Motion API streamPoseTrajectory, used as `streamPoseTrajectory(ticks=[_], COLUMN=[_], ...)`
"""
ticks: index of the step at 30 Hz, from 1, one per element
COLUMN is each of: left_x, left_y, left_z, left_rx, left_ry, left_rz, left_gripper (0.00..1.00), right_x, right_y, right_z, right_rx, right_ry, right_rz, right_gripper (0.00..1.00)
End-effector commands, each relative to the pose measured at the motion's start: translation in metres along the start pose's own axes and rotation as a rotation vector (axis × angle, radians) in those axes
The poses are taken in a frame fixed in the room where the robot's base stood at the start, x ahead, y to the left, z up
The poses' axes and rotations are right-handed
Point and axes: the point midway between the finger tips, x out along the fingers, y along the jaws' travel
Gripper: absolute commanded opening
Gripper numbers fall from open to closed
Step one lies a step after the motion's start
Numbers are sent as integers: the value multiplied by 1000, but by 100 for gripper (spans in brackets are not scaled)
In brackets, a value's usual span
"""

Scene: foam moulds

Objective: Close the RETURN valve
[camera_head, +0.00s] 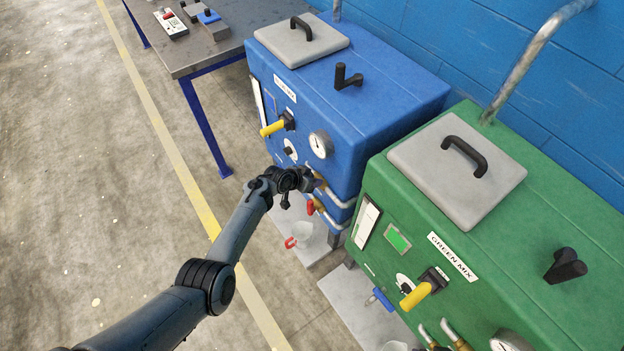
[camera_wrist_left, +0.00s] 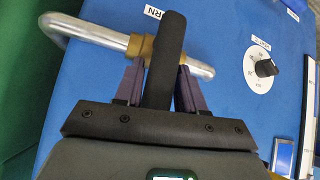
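A metal pipe (camera_wrist_left: 85,30) with a brass valve body (camera_wrist_left: 140,46) runs across the blue machine's front in the left wrist view. A label (camera_wrist_left: 153,12) ending in "RN" sits above it. A dark valve lever (camera_wrist_left: 168,50) stands across the pipe. My left gripper (camera_wrist_left: 159,68) has one purple finger on each side of the lever, apart from each other, and firm contact does not show. In the head view my left gripper (camera_head: 312,182) is at the lower front of the blue machine (camera_head: 380,90) and partly hides the valve. My right gripper is out of view.
A red-handled valve (camera_head: 310,207) sits just below my gripper, above a container (camera_head: 300,236) on the floor. The green machine (camera_head: 480,210) stands close on the right. A metal workbench (camera_head: 200,50) stands at the back left. The floor at left is clear.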

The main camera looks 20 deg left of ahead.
Motion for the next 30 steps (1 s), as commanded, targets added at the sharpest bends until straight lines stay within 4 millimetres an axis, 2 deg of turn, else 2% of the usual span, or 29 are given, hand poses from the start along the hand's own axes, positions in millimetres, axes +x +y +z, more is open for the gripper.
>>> streamPoseTrajectory(ticks=[1,3,14,20,30], left_x=[0,0,-4,-26,-79], left_y=[-2,-2,0,-1,-2], left_z=[2,2,0,-2,-2], left_rx=[-2,0,5,6,5], left_ry=[-2,-2,1,1,0], left_rz=[-3,-3,0,-2,-3], left_gripper=[45,52,52,52,52], right_x=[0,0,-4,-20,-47], right_y=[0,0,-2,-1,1], right_z=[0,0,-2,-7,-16], right_rx=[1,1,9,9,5], right_ry=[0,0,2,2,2], right_rz=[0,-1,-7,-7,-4], right_gripper=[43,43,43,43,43])
